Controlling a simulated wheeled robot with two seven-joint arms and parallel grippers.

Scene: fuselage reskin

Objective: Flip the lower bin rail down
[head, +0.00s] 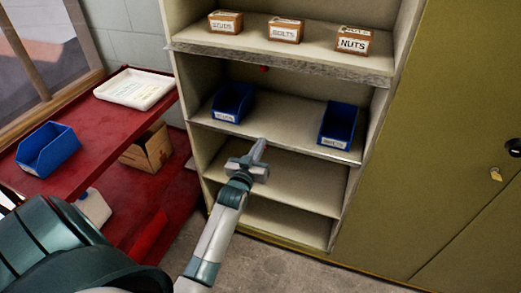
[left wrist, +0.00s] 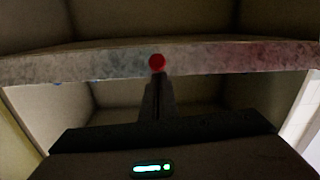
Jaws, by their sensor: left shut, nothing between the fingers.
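The lower bin rail (head: 310,150) runs along the front edge of the shelf that holds two blue bins. My left gripper (head: 261,146) is shut and empty, pointing up in front of the middle of this rail; the gap cannot be judged. In the left wrist view a grey, mottled rail (left wrist: 220,59) crosses the picture, with a red knob (left wrist: 157,62) at its middle. The dark shut fingers (left wrist: 157,88) point at the knob from just below; contact cannot be told. My right gripper is not in view.
The upper shelf holds boxes marked studs, bolts and nuts (head: 352,41). Blue bins stand on the shelf below, left (head: 233,102) and right (head: 338,122). A red cart (head: 100,127) with a white tray (head: 134,88) is at left. Lower shelves are empty.

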